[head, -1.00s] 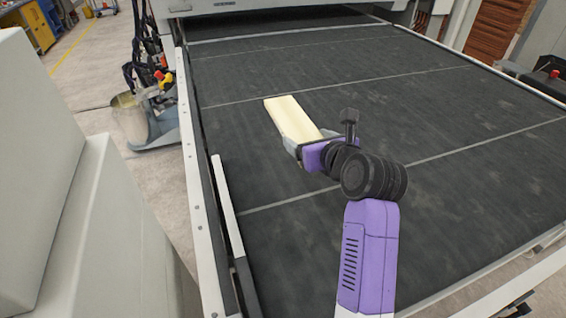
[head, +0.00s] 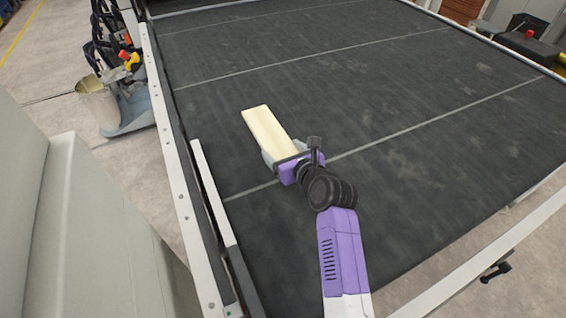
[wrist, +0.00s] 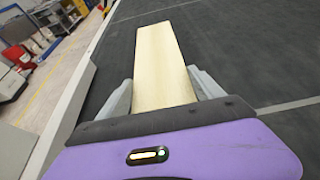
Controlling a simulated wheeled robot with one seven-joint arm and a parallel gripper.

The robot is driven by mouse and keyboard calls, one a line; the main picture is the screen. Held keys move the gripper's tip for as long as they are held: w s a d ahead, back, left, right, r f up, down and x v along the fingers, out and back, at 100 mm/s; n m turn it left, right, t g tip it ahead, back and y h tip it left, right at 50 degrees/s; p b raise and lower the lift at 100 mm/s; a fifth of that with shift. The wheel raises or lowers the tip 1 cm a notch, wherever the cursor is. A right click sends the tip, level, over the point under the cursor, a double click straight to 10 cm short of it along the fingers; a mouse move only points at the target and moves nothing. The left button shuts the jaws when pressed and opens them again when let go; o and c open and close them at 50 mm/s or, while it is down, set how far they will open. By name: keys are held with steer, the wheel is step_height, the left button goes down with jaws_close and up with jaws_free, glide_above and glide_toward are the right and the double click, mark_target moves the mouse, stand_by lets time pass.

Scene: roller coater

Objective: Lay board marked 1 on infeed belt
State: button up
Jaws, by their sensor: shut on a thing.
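A pale wooden board (head: 266,128) is held by its near end in my gripper (head: 283,155) and extends away from it over the belt. In the wrist view the board (wrist: 162,65) lies between the two grey fingers (wrist: 163,100). No number shows on its visible face. The dark infeed belt (head: 380,110) spreads below and around it. The board is over the left part of the belt. I cannot tell whether it touches the belt or hangs just above it.
A pale metal side rail (head: 180,185) runs along the belt's left edge. A bucket (head: 98,103) on a grey stand is beyond that rail. A pale cabinet (head: 85,225) stands at the left. The belt to the right is clear, with thin light lines across it.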

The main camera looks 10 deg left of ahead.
steer(key=shift+f, duration=2.6)
steer(key=shift+f+b, duration=0.1)
steer(key=shift+b, duration=0.2)
steer(key=o, duration=1.5)
steer(key=shift+o, duration=0.2)
steer(key=v, duration=1.2)
steer(key=shift+p, duration=0.35)
